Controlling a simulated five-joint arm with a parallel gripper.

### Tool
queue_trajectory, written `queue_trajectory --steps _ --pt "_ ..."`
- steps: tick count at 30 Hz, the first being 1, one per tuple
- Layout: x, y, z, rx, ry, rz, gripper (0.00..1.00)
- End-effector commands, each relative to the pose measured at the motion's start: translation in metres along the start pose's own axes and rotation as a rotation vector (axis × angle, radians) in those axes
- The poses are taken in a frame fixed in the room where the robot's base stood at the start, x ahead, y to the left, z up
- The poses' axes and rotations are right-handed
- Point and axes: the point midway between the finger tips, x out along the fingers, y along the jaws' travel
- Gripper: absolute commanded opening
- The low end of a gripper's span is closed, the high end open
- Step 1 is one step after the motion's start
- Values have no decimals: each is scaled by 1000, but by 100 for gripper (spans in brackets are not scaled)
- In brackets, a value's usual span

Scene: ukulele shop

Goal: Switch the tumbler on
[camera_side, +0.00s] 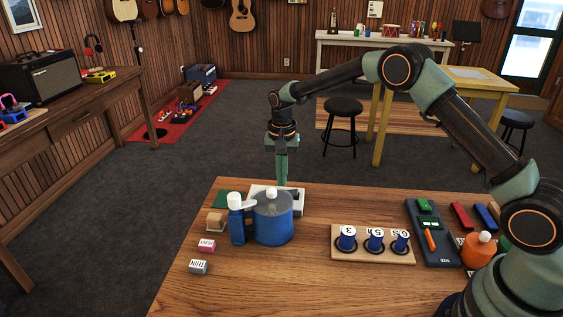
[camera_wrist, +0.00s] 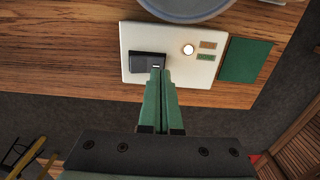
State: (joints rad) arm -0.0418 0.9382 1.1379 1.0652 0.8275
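A pale switch panel (camera_wrist: 130,35) lies flat on the wooden table. It bears a black rocker switch (camera_wrist: 148,60), a round whitish button or lamp (camera_wrist: 188,49) and two small labels, one tan and one green. I cannot tell which way the rocker is set. My gripper (camera_wrist: 161,70) points down with its green fingers together and nothing between them. The tips are at the rocker's right end; I cannot tell whether they touch. In the side view my gripper (camera_side: 282,184) is over the panel (camera_side: 298,196), which a blue lidded pot (camera_side: 272,219) partly hides.
A blue bottle with a white top (camera_side: 237,218) stands left of the pot. A green pad (camera_wrist: 246,60) lies beside the panel. A wooden rack (camera_side: 372,256) with blue spools and a dark tray (camera_side: 433,235) are to the right. The table's far edge is close to the panel.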

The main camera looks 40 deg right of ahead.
Motion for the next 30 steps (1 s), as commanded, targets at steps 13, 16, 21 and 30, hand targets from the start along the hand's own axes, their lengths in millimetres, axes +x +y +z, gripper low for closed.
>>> queue_trajectory --steps 13,16,21,30 --pt "-33 0 0 0 1 -1 0" --pt "-40 0 0 0 1 -1 0" --pt "-48 0 0 0 0 0 0" --pt "-49 0 0 0 0 0 0"
